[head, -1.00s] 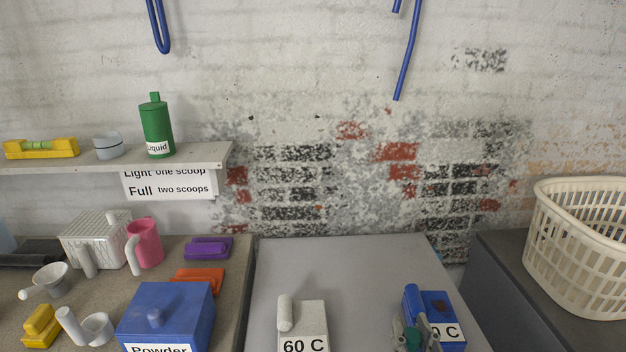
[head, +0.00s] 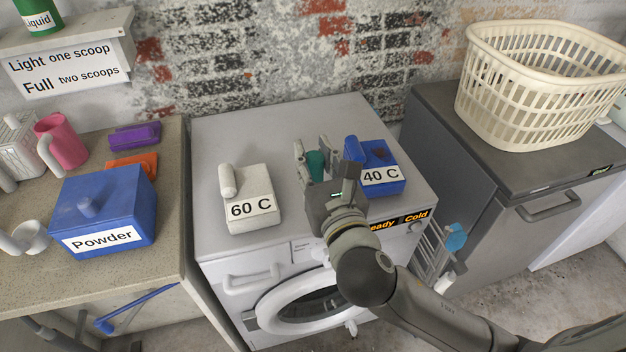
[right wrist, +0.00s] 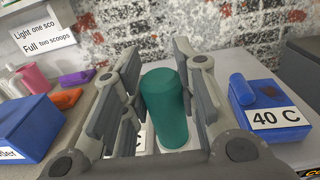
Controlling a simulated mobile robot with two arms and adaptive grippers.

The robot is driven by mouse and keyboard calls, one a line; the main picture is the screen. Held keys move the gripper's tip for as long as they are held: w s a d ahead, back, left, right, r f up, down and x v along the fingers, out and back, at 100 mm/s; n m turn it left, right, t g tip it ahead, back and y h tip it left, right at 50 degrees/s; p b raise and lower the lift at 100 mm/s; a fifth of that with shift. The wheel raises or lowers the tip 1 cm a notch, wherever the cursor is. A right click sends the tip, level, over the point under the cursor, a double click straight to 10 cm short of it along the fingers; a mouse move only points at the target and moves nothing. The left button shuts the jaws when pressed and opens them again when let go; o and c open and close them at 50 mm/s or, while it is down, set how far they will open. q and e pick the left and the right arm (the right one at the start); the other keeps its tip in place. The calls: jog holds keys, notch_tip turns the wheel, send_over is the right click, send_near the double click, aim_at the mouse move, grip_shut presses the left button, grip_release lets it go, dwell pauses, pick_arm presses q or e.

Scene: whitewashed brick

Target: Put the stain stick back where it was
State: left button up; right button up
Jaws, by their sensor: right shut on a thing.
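The stain stick appears to be the teal-green cylinder (right wrist: 165,108), upright between the fingers of my right gripper (right wrist: 157,95) in the right wrist view. In the head view the stick (head: 316,165) shows between the fingers of the right gripper (head: 325,160). The gripper is shut on it, over the washing machine top (head: 290,120), between the white 60 C block (head: 245,185) and the blue 40 C block (head: 385,185). I cannot tell whether the stick's base touches the machine. The blue block has a dark reddish stain on top. My left gripper is not in view.
A counter at left holds a blue Powder box (head: 115,205), a pink mug (head: 62,140) and purple (head: 135,136) and orange (head: 133,163) pieces. A cream basket (head: 540,90) stands on the grey unit at right. The rear of the machine top is clear.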

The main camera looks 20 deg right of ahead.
jog(key=w+d+f+b, duration=0.1)
jog(key=w+d+f, duration=0.2)
jog(key=w+f, duration=0.9)
jog(key=shift+d+f+b, duration=0.2)
jog(key=shift+b, duration=0.1)
jog(key=shift+w, duration=0.1)
jog(key=shift+f, duration=0.15)
jog(key=o, duration=1)
